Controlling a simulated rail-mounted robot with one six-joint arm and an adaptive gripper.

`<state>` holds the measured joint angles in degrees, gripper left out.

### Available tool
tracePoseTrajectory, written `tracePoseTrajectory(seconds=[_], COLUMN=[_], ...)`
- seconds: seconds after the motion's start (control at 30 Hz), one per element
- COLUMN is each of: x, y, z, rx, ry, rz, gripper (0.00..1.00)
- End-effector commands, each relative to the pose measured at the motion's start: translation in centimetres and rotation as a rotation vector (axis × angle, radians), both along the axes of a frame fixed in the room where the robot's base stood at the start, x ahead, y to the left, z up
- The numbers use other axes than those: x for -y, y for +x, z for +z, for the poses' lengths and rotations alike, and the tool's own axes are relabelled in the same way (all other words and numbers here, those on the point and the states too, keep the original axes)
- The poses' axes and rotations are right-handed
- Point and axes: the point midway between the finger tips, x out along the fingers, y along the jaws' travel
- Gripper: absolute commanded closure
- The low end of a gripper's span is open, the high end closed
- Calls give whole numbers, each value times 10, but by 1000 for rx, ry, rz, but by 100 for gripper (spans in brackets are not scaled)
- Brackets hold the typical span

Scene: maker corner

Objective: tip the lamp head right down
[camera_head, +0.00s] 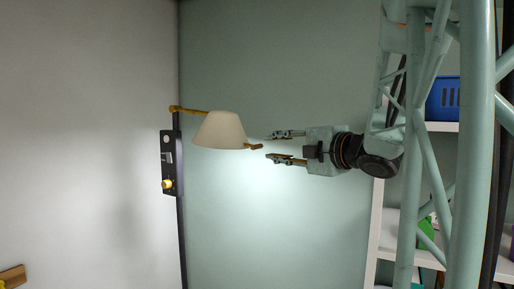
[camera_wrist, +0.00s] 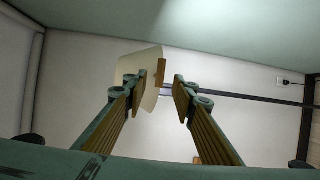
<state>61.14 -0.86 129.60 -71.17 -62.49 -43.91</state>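The lamp head (camera_head: 219,131) is a cream cone shade on a brass arm (camera_head: 192,111), its wide end facing down in the head view. A small brass-coloured handle (camera_head: 254,146) sticks out from its lower right. My gripper (camera_head: 269,146) is open just right of the handle, pointing at it, with a small gap. In the wrist view the shade (camera_wrist: 137,64) is ahead, partly behind the left finger. The handle (camera_wrist: 161,72) appears between the fingertips of my gripper (camera_wrist: 161,82). I cannot see contact.
A black wall panel (camera_head: 168,150) with a yellow knob (camera_head: 168,184) is left of the lamp. Shelves (camera_head: 387,236) with a blue basket (camera_head: 443,99) stand at the right. The wall below the lamp is clear.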

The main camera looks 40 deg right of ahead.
Motion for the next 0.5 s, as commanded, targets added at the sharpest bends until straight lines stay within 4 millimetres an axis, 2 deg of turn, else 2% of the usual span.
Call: tracePoseTrajectory(seconds=[0.5], x=[2], y=[45], z=[-3], rx=[0], ry=[1], rz=[3], gripper=[75])
